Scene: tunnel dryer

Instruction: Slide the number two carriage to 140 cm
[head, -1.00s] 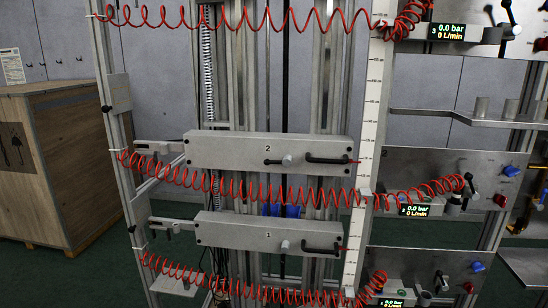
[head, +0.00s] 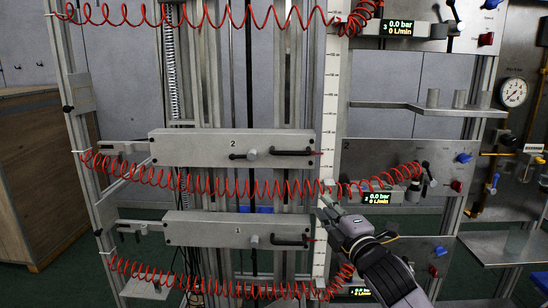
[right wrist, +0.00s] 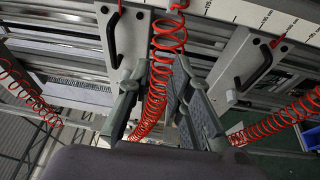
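The number two carriage (head: 190,148) is a grey horizontal bar marked 2, with a knob (head: 251,154) and a black handle (head: 292,152). Its red-tipped right end meets the white vertical scale (head: 331,110); the numbers are too small to read in the head view. My right gripper (head: 328,213) is below and right of this carriage, near the scale, apart from the handle. In the right wrist view its fingers (right wrist: 158,80) are open, with a red coiled hose showing between them and a black handle (right wrist: 114,38) at upper left. My left gripper is not in view.
Carriage number one (head: 205,230) sits below, with a similar handle. A red coiled hose (head: 230,186) hangs between the carriages, close to my right gripper. Panels with displays (head: 388,197) and knobs stand right. A wooden crate (head: 35,180) stands left.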

